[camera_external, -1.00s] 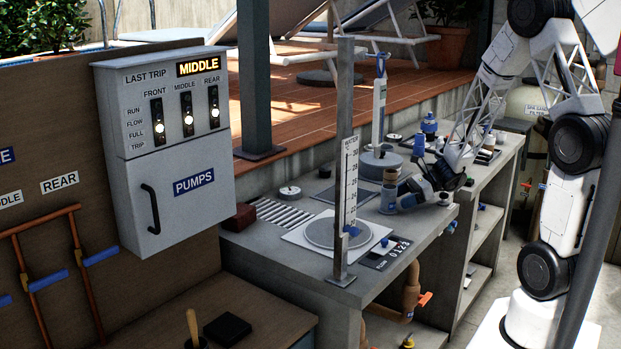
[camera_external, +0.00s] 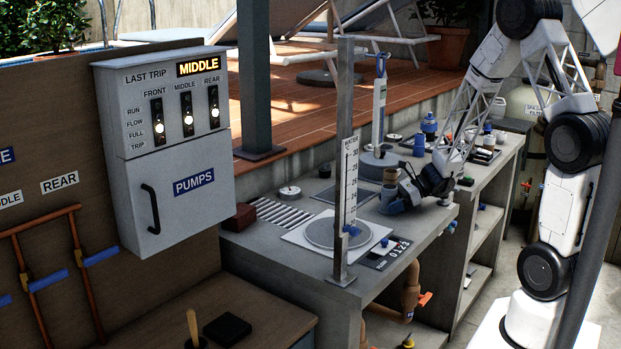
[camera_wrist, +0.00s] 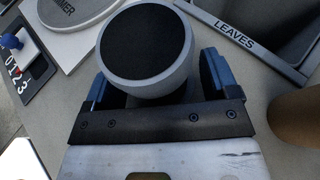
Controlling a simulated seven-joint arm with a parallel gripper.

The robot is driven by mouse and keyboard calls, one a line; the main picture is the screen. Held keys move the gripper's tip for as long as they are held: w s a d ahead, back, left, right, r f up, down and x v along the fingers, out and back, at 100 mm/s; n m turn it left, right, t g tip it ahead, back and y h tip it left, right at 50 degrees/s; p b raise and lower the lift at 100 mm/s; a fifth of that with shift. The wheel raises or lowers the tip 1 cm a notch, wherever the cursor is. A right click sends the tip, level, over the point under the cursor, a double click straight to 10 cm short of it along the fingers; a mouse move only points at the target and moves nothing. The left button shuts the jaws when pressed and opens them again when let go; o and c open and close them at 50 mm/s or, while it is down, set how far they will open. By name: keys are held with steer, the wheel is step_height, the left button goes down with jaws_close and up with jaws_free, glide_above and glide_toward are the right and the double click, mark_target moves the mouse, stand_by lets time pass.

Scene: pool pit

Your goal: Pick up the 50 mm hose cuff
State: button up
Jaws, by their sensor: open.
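A round grey piece with a dark top, which looks like the hose cuff (camera_wrist: 146,42), stands between my fingers in the wrist view. No size mark shows on it. In the external view a grey cylinder (camera_external: 387,193), apparently the same piece, stands on the bench top, partly behind my fingers. My gripper (camera_wrist: 154,80) is open, with one blue finger on each side of the piece's near part. It also shows low over the bench in the external view (camera_external: 400,199). I cannot tell whether either finger touches the piece. Its lower part is hidden.
A tan cylinder (camera_wrist: 298,120) stands to the right in the wrist view. A frame marked LEAVES (camera_wrist: 235,37) lies beyond the piece. The round skimmer lid (camera_wrist: 72,8) and a digit counter (camera_wrist: 18,80) are at left. A gauge post (camera_external: 346,190) rises from the bench's front.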

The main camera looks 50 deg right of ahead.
mark_target(391, 191)
steer(key=c, duration=0.7)
steer(key=shift+r, duration=0.1)
steer(key=shift+c, duration=0.2)
steer(key=shift+r, duration=0.75)
step_height(391, 191, up, 2)
steer(key=shift+r, duration=0.1)
steer(key=s+a, duration=0.1)
steer(key=s, duration=0.4)
steer(key=s+a, duration=0.1)
steer(key=s, duration=0.4)
steer(key=s+r, duration=0.1)
steer(key=s, duration=0.4)
steer(key=shift+s+a, duration=0.4)
